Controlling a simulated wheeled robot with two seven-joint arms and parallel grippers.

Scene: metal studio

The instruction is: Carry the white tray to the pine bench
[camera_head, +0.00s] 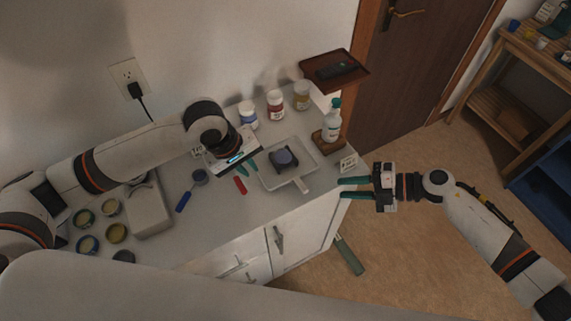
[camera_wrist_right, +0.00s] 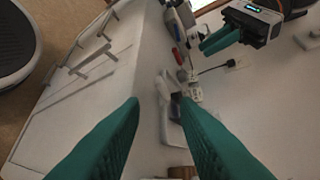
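The white tray (camera_head: 298,150) lies on the white counter, with a dark block and a round blue-grey piece in it. It shows partly in the right wrist view (camera_wrist_right: 165,88), between and beyond my fingers. My left gripper (camera_head: 240,167) is just left of the tray, over the counter; its teal fingers look apart and empty. It also shows in the right wrist view (camera_wrist_right: 206,39). My right gripper (camera_head: 342,188) is open and empty, right of the tray beside the counter's edge, fingers pointing left. The pine bench (camera_head: 498,87) stands at the far right, with small items on top.
Several jars (camera_head: 275,105) and a white bottle (camera_head: 333,122) stand behind the tray. A brown raised tray (camera_head: 318,62) holds a dark object. Red (camera_head: 240,185) and blue-handled (camera_head: 184,201) tools lie left. A green object (camera_head: 349,255) is by the cabinet. Floor toward the bench is clear.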

